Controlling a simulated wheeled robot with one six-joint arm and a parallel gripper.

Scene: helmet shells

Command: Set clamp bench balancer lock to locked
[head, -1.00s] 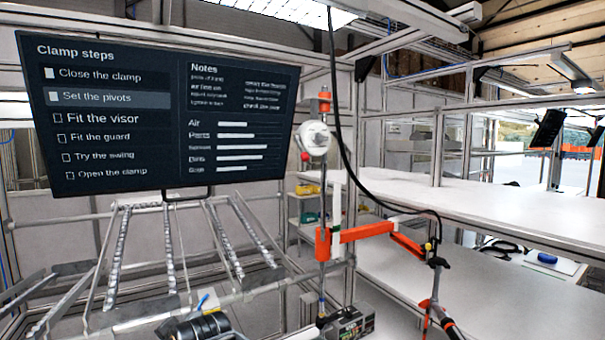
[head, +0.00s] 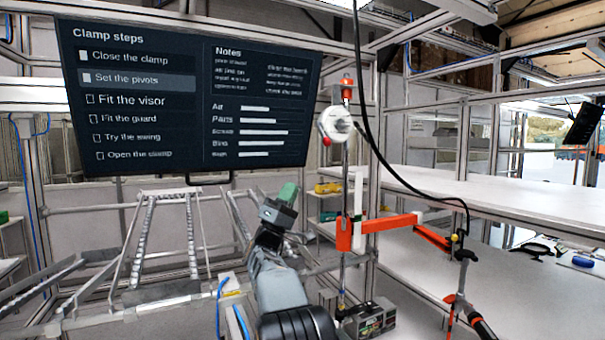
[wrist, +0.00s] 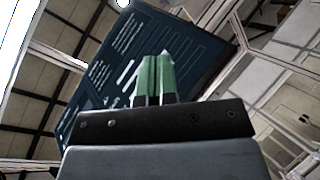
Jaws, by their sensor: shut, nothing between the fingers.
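The balancer (head: 336,124) is a round white unit with a red knob (head: 326,142) at its lower left. It hangs on a vertical rod under an orange bracket (head: 347,88), right of the screen. I take the red knob for its lock, but its setting is too small to read. The balancer is not seen in the wrist view.
A dark screen (head: 190,97) listing clamp steps stands behind my gripper. An orange arm (head: 385,232) reaches right from the rod to a hanging tool (head: 462,300). A black cable drapes past the balancer. Sloped metal rails (head: 145,235) lie left; white shelves (head: 500,225) lie right.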

